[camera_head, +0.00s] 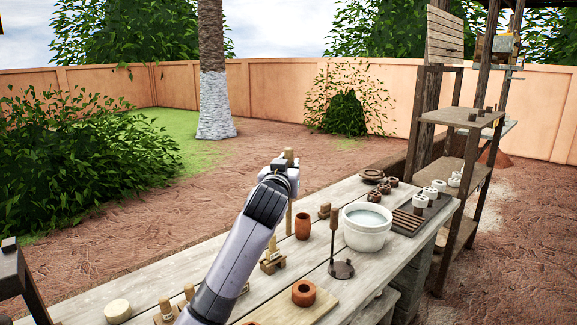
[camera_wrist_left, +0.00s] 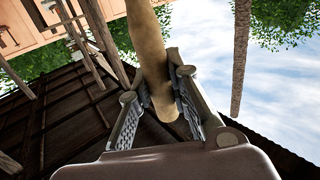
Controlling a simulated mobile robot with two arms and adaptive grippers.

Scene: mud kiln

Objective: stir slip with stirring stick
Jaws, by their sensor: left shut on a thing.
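My left gripper (camera_head: 289,172) is shut on a tan wooden stirring stick (camera_head: 289,222), upright above the table's far edge. The stick's top end shows over the gripper and its lower part hangs below it. In the left wrist view the two fingers (camera_wrist_left: 160,92) close on the thick round stick (camera_wrist_left: 147,42). The white pot (camera_head: 367,240) stands on the table, to the right of the gripper and apart from the stick. Pale grey slip (camera_head: 367,217) fills it near the rim. My right gripper is not in view.
The plank table (camera_head: 180,272) holds a brown cup (camera_head: 302,226), a dark stand with an upright post (camera_head: 341,268), a clay ring (camera_head: 303,293) on a board and a dark tray (camera_head: 408,221) beside the pot. A wooden shelf (camera_head: 452,116) rises at the right.

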